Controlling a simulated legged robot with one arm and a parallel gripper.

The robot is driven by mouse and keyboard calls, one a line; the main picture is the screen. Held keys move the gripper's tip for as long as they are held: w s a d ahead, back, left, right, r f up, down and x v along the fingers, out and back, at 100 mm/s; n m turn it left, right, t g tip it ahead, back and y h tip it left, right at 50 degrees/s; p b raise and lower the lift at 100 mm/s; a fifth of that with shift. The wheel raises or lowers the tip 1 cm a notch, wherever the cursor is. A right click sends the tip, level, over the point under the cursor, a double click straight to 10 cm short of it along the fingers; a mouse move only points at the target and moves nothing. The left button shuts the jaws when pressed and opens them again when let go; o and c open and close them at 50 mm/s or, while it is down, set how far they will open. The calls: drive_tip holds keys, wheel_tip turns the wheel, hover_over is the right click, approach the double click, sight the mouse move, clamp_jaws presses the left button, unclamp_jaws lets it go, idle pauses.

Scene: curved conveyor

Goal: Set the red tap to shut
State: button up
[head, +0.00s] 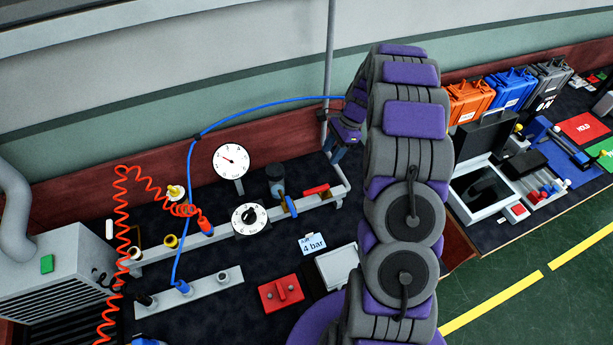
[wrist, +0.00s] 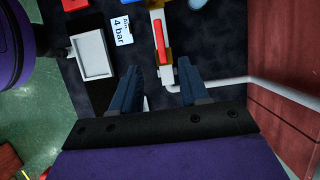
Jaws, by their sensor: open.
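The red tap is a red lever (head: 316,190) on the grey pipe in the head view, near the pipe's right end. In the wrist view the red lever (wrist: 160,41) lies roughly along the pale pipe (wrist: 167,72). My gripper (head: 338,154) is above and behind the pipe's right end in the head view. In the wrist view my gripper (wrist: 159,68) has its two dark blue fingers spread, with nothing between them gripped. The lever shows ahead of the gap between the fingertips, apart from both.
A blue-handled part (head: 291,206) sits left of the lever, near a white dial (head: 250,218). A round gauge (head: 231,161) stands behind. A "4 bar" card (head: 313,244), grey tray (head: 337,267) and red switch box (head: 281,294) lie in front. A blue hose (head: 270,104) runs behind.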

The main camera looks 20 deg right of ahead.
approach(312, 190)
drive_tip(key=b+x, duration=0.1)
drive_tip(key=x, duration=0.6)
drive_tip(key=shift+a+r, duration=0.1)
drive_tip(key=shift+a, duration=0.05)
drive_tip(key=shift+f, duration=0.8)
drive_tip(key=shift+a, duration=0.2)
drive_tip(key=shift+c, duration=1.4)
drive_tip(key=shift+d, duration=0.1)
clamp_jaws()
